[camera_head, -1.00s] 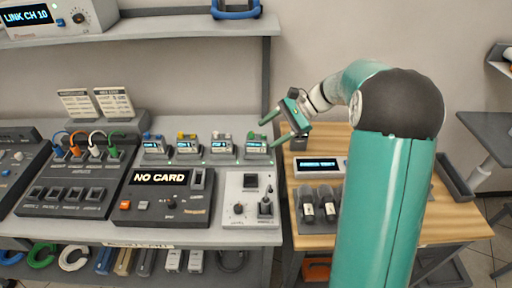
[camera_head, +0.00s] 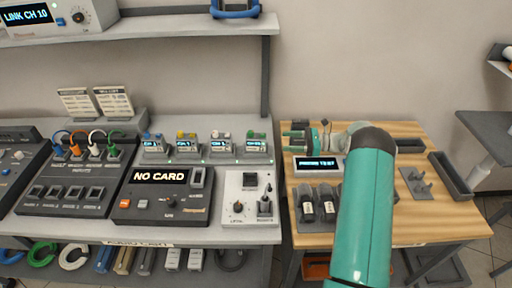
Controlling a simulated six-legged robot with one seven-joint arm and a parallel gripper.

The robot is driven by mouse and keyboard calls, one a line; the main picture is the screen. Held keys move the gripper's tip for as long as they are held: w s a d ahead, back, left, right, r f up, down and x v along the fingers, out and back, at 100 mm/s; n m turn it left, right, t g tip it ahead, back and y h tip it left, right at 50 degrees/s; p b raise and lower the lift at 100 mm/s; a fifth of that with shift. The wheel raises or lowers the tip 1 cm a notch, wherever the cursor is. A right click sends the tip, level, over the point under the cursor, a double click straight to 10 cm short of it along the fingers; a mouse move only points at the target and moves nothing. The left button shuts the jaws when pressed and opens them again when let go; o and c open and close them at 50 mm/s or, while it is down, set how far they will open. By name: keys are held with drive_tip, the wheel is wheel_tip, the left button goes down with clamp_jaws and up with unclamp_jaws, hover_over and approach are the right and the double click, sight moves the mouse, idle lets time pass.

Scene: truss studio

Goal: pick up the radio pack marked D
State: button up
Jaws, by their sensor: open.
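Several small radio packs stand in a row in a grey rack (camera_head: 205,159) on the left bench. Their tops are coloured: a blue-topped pack (camera_head: 153,144), a yellow-topped pack (camera_head: 187,145), a pale-topped pack (camera_head: 221,145) and a green-topped pack (camera_head: 256,145) at the right end. Their screens are lit, but the letters are too small to read, so I cannot tell which is D. My gripper (camera_head: 293,141) is open and empty. It is at the back left of the wooden table, right of the green-topped pack and apart from it, with its fingers pointing left.
A black "NO CARD" unit (camera_head: 165,205) and a white joystick panel (camera_head: 248,208) lie in front of the rack. A shelf post (camera_head: 265,78) rises behind the green-topped pack. On the wooden table (camera_head: 420,225) are a display box (camera_head: 316,168) and two dark holders (camera_head: 318,207).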

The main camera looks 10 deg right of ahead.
approach(256, 140)
drive_tip(key=w+a+f, duration=0.1)
drive_tip(key=a, duration=0.1)
drive_tip(key=w+a+f, duration=0.1)
drive_tip(key=w+a, duration=0.1)
drive_tip(key=shift+w+f, duration=0.1)
drive_tip(key=shift+w, duration=0.15)
drive_tip(key=shift+x, duration=2.7)
drive_tip(key=shift+s, duration=0.2)
drive_tip(key=c, duration=1.2)
